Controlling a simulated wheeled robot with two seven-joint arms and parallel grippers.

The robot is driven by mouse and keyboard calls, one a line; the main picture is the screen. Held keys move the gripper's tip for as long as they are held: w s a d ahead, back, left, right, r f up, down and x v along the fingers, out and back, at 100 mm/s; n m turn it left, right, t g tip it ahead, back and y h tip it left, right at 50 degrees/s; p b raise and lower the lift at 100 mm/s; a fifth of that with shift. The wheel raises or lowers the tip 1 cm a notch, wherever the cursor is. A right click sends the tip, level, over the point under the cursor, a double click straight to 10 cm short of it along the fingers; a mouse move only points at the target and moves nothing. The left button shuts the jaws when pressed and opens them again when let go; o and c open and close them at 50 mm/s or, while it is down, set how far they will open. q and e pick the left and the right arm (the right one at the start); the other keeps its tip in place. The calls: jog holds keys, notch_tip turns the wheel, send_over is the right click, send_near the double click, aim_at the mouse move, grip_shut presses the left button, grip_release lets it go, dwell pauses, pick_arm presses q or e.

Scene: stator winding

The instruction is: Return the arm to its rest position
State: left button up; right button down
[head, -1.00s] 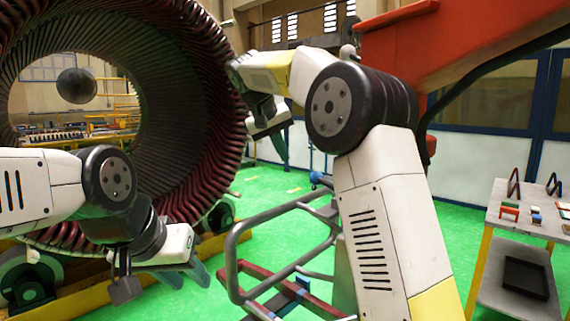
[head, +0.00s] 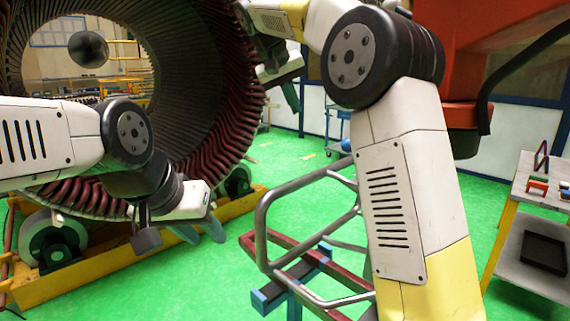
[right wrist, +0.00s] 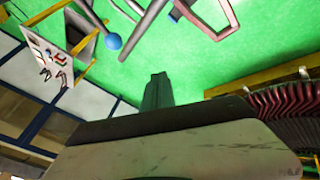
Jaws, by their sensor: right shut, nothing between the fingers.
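My right arm reaches up and forward across the right half of the head view. Its gripper (head: 291,96) is at the right edge of the large stator (head: 215,90), with a gap that I cannot judge. In the right wrist view the fingers (right wrist: 157,91) are together with nothing between them, above the green floor. My left gripper (head: 199,232) is low in front of the stator's lower rim. Its two fingers show apart, pointing down and right, with nothing seen between them. The stator is a big ring with dark red coils along its rim.
A grey tubular frame (head: 262,225) stands on the green floor beside my right arm. A table (head: 513,225) with small coloured parts and a black tray (head: 544,251) is at the right. A red structure (head: 480,60) hangs at upper right. A yellow base (head: 100,276) supports the stator.

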jog(key=s+d+f+y, duration=0.2)
jog(key=s+d+f, duration=0.1)
jog(key=s+d, duration=0.4)
jog(key=s+d+f+y, duration=0.2)
jog(key=s+d, duration=0.2)
jog(key=s, duration=0.5)
jog(key=s+d+f+m+t+y, duration=0.1)
jog(key=s+f+y, duration=0.1)
jog(key=s+f, duration=1)
jog(key=shift+s+f, duration=0.3)
jog(key=shift+s, duration=1.8)
jog(key=shift+d, duration=0.15)
